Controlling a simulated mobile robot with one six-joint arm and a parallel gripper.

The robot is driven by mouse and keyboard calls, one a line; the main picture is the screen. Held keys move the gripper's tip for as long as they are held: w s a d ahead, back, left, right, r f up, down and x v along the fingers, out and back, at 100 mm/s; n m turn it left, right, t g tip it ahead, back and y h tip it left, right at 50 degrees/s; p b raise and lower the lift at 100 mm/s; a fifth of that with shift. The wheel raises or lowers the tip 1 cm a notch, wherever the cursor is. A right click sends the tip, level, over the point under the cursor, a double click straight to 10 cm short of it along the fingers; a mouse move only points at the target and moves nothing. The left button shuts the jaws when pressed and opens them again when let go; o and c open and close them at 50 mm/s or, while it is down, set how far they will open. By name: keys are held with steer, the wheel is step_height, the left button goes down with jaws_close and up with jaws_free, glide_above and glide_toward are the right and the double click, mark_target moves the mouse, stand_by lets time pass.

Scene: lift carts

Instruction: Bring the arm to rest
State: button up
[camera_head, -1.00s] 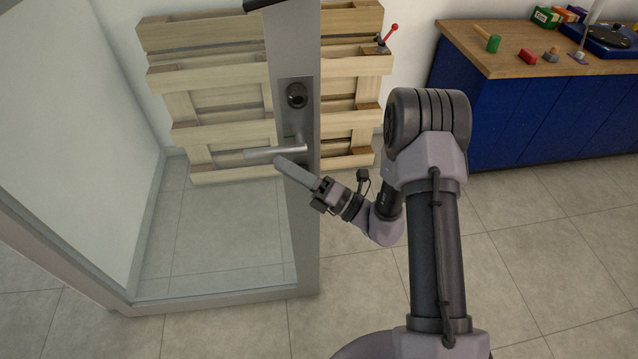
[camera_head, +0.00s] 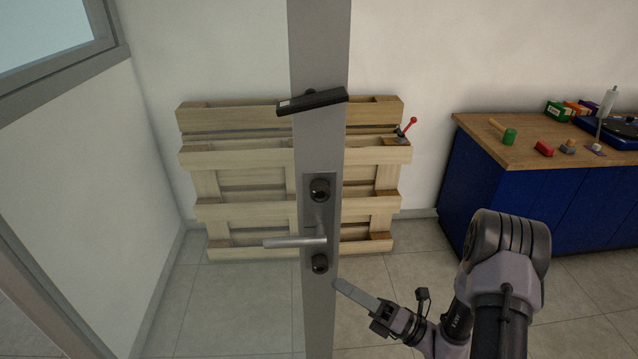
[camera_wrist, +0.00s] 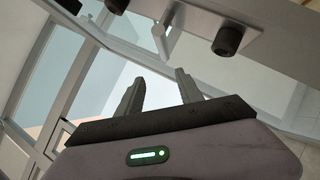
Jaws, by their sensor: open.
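My gripper (camera_head: 357,296) is at the lower right of the door's edge in the head view, below the lever handle, and looks empty. In the wrist view my gripper (camera_wrist: 158,88) shows two fingers standing apart with nothing between them. The door's lever handle (camera_head: 290,241) points left from a metal plate with a lock cylinder above and another round fitting below. In the wrist view the handle (camera_wrist: 166,38) and plate lie beyond the fingers, apart from them. My arm is folded at the lower right of the head view.
A blue workbench (camera_head: 490,195) with a wooden top and several tools stands at the right. Some tiled floor between them is clear.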

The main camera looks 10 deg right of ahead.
steer(key=s+a+r+n+g+h, duration=0.4)
steer(key=s+a+r+n+g, duration=0.55)
steer(key=s+n+g, duration=0.5)
steer(key=s+d+n+h, duration=0.2)
steer(key=s+n+h, duration=0.4)
steer(key=n, duration=0.4)
steer(key=w+d+r+n+t+h, duration=0.1)
steer(key=d+r+n+t+h, duration=0.4)
steer(key=t, duration=0.4)
steer(key=shift+w+d+r+n+h, duration=0.25)
steer(key=shift+w+d+n+h, duration=0.15)
steer(key=shift+d+n+h, duration=0.6)
steer(key=shift+a, duration=0.15)
